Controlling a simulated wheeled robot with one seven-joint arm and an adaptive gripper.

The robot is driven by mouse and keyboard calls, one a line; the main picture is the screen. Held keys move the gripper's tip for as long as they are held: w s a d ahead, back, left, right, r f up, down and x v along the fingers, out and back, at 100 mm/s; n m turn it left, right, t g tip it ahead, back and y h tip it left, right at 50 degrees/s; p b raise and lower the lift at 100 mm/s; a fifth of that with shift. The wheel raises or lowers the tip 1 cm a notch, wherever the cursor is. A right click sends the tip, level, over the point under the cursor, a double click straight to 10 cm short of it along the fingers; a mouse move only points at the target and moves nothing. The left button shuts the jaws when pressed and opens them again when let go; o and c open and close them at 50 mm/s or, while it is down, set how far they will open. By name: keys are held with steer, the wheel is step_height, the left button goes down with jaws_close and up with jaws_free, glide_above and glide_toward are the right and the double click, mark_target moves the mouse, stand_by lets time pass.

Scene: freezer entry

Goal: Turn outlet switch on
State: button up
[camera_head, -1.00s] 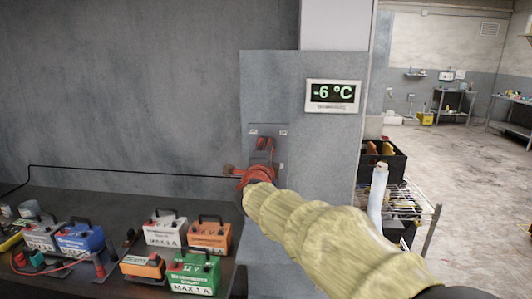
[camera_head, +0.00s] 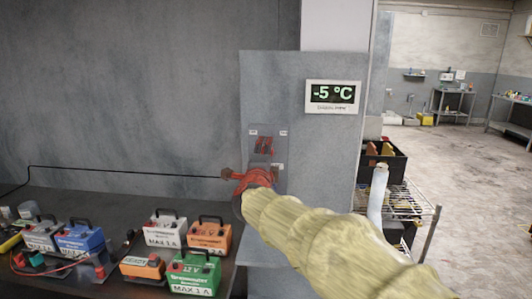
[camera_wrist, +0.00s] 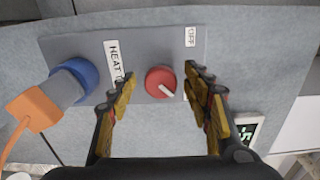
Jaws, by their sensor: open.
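The outlet switch is a round red knob (camera_wrist: 160,82) with a white pointer, on a grey plate (camera_wrist: 145,45) in the wrist view. Its pointer is angled to the lower right, away from the OFF label (camera_wrist: 191,37). My gripper (camera_wrist: 161,84) is open, one finger on each side of the knob. I cannot tell whether either finger touches it. The right finger partly covers another pale label.
A blue socket (camera_wrist: 75,82) with an orange plug (camera_wrist: 33,108) is left of the knob in the wrist view. A display (camera_head: 333,95) reads -5 °C. Several battery boxes stand on the dark bench (camera_head: 120,278) at left. A wire rack (camera_head: 410,202) is at right.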

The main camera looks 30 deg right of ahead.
steer(key=v, duration=1)
steer(key=shift+s, duration=0.2)
steer(key=shift+a, duration=0.15)
